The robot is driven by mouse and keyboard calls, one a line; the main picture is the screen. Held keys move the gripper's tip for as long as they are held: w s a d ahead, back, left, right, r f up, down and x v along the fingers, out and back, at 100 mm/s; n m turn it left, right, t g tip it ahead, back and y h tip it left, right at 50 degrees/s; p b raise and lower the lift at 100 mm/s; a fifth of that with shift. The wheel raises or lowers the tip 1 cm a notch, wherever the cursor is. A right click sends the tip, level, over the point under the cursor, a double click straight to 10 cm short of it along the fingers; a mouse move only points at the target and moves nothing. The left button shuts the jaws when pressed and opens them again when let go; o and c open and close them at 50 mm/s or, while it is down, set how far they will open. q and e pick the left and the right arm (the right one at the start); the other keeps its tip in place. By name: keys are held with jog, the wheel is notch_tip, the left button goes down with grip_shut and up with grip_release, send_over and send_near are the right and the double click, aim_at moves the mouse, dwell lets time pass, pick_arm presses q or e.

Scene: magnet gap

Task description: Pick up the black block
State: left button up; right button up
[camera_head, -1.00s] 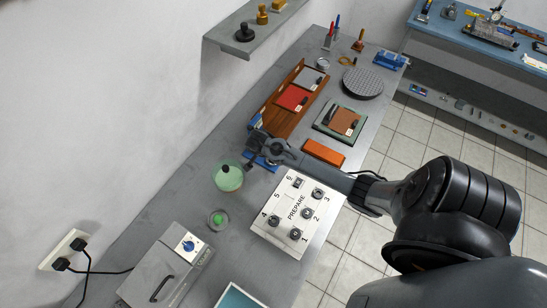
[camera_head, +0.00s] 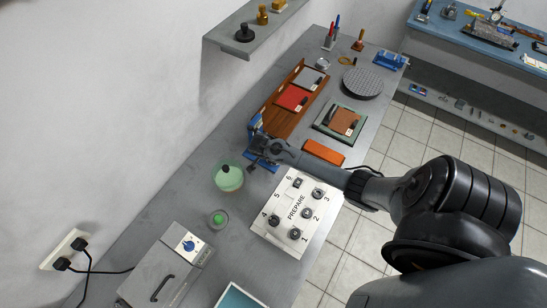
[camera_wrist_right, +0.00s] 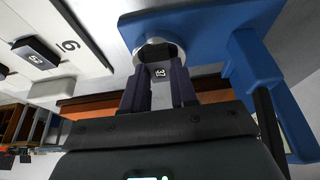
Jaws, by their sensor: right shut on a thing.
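My right gripper (camera_wrist_right: 160,92) is shut on a small black block (camera_wrist_right: 160,71) with a pale number on its face. The block sits between the two dark fingers, by a round silver-and-black part of a blue stand (camera_wrist_right: 210,28). I cannot tell whether block and stand touch. In the head view my right gripper (camera_head: 262,148) is over the blue stand (camera_head: 262,164), at the far end of the white PREPARE board (camera_head: 285,208); the held block is hidden there. My left gripper is not in view.
The board carries several dark numbered blocks, one of them a block (camera_head: 295,234) near mark 1. An orange-brown bar (camera_head: 323,152) and a wooden tray (camera_head: 282,120) lie beyond. A wall shelf (camera_head: 255,30) hangs at upper left.

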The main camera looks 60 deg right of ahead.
grip_shut()
jog(key=shift+r, duration=0.1)
